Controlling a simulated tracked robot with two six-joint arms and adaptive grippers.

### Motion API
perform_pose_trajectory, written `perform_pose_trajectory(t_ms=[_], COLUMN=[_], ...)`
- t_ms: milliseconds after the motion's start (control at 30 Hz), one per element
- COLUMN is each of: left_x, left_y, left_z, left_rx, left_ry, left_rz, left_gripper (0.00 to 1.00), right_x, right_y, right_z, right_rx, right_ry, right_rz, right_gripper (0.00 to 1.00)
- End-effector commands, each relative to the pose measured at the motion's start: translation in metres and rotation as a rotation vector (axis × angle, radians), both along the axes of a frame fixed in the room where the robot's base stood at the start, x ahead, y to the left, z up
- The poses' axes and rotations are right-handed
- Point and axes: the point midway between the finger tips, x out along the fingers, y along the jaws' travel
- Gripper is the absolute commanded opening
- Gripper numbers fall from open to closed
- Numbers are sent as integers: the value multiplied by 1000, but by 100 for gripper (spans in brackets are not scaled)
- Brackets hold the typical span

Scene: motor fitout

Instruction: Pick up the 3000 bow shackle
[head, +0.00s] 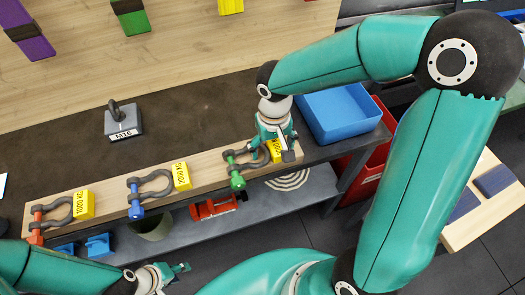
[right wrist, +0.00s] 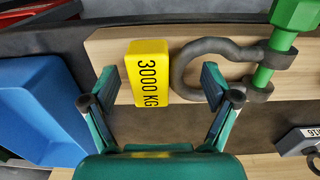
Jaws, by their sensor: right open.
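The 3000 bow shackle, a dark grey bow with a green pin, lies on the right end of a wooden board, in the head view (head: 240,168) and the right wrist view (right wrist: 183,72). A yellow 3000 KG block (right wrist: 148,70) is beside its bow. My right gripper (head: 281,150) is over this end of the board. In the right wrist view its open fingers (right wrist: 157,84) are spread around the block's near part, one fingertip close to the bow. It holds nothing. My left gripper (head: 176,269) is low in the head view, away from the board; its opening is unclear.
Shackles with a blue pin (head: 137,200) and an orange pin (head: 37,225) lie further left on the board (head: 110,205), beside yellow blocks. A grey weight (head: 123,121) stands behind. A blue bin (head: 340,113) is right of my right gripper. A shelf (head: 300,196) runs below.

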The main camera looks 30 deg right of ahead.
Motion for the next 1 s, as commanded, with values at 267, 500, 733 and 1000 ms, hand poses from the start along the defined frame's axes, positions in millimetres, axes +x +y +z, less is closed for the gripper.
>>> perform_pose_trajectory(t_ms=[267,500,733,1000], left_x=[0,0,0,0], left_y=[0,0,0,0], left_z=[0,0,0,0], left_rx=[0,0,0,0], left_ry=[0,0,0,0], left_rz=[0,0,0,0], left_gripper=[40,40,40,40], right_x=[0,0,1,1], right_y=[0,0,0,0], right_z=[0,1,1,7], right_rx=[0,0,0,0], right_ry=[0,0,-3,-5], right_rz=[0,0,-1,-1], right_gripper=[50,10,0,0])
